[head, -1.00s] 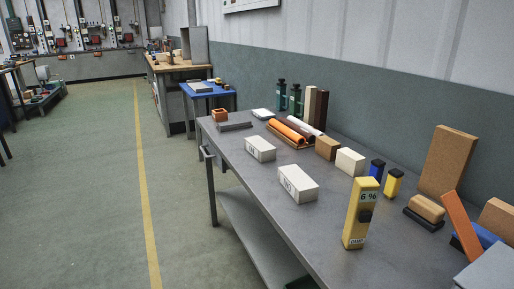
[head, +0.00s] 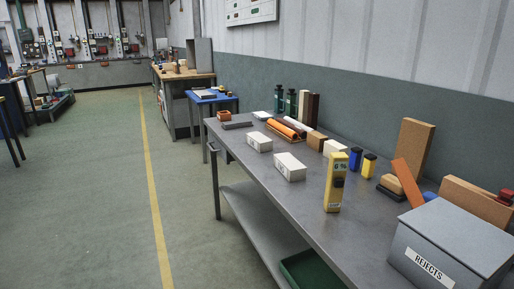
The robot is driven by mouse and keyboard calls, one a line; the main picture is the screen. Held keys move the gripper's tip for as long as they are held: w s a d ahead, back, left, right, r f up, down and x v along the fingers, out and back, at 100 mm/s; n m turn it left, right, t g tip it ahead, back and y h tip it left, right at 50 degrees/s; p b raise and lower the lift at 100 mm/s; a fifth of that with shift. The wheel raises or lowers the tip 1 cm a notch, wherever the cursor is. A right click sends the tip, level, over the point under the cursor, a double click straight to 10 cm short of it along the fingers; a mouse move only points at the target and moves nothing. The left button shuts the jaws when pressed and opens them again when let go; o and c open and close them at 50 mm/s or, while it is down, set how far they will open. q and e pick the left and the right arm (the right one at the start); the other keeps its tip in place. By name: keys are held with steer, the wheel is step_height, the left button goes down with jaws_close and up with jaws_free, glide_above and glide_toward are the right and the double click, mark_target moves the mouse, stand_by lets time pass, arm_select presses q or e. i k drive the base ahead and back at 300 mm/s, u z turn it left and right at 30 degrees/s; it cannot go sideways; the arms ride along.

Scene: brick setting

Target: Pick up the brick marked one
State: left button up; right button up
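Two white bricks lie along the front edge of the grey metal table (head: 310,200). The nearer white brick (head: 290,167) and the farther white brick (head: 260,142) have faint dark marks on their front faces, too small to read. A third white block (head: 334,147) stands farther back, partly hidden by a yellow meter. I cannot tell which one is marked one. Neither of my grippers is in view.
The yellow meter (head: 333,183) stands upright near the front edge. A grey box labelled REJECTS (head: 450,245) is at the near right. A green tray (head: 310,272) is on the lower shelf. Orange tubes (head: 282,129) lie farther back.

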mark_target(256, 140)
steer(key=u, duration=0.5)
steer(key=i, duration=0.9)
steer(key=u, duration=0.25)
